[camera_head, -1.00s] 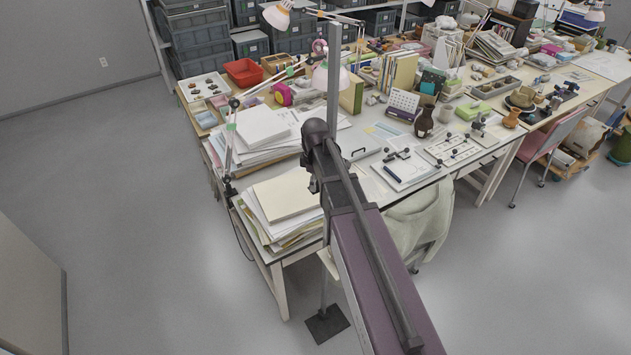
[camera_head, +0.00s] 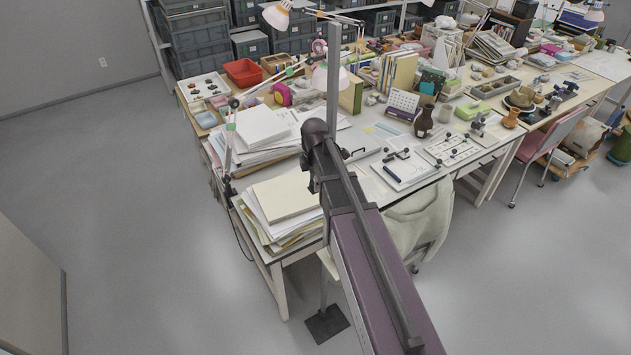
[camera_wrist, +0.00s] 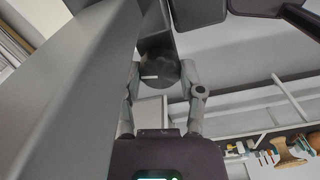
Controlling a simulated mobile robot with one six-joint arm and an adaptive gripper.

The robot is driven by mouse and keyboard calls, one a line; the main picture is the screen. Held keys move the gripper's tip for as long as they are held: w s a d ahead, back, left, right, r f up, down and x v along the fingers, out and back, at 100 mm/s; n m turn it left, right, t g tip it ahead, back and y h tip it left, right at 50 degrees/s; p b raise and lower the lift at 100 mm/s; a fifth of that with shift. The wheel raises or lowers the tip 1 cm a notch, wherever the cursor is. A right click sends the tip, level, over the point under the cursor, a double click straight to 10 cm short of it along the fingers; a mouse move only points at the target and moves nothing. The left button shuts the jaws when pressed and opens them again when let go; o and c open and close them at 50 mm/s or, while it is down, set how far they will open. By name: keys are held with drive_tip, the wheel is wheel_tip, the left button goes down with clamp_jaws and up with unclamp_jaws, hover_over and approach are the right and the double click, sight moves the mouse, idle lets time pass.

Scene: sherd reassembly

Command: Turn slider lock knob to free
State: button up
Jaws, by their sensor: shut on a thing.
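A dark round knob (camera_wrist: 163,70) with a short white mark on its left part shows in the wrist view. The mark lies nearly level in the picture. The two fingers of my gripper (camera_wrist: 163,66) stand on either side of the knob and are shut on it. In the head view my arm reaches up to a tall grey post (camera_head: 334,75). My arm hides the knob and fingertips there. I cannot read any lock or free marking beside the knob.
The post's dark foot plate (camera_head: 326,324) is on the floor. Behind my arm is a crowded worktable (camera_head: 283,258) with paper stacks (camera_head: 285,195) and a lamp (camera_head: 330,78). A chair with a pale cloth (camera_head: 418,225) is to the right. The floor at left is clear.

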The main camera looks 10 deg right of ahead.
drive_tip(key=shift+w, duration=0.1)
drive_tip(key=o, duration=1.2)
drive_tip(key=shift+r, duration=0.1)
drive_tip(key=shift+c, duration=0.2)
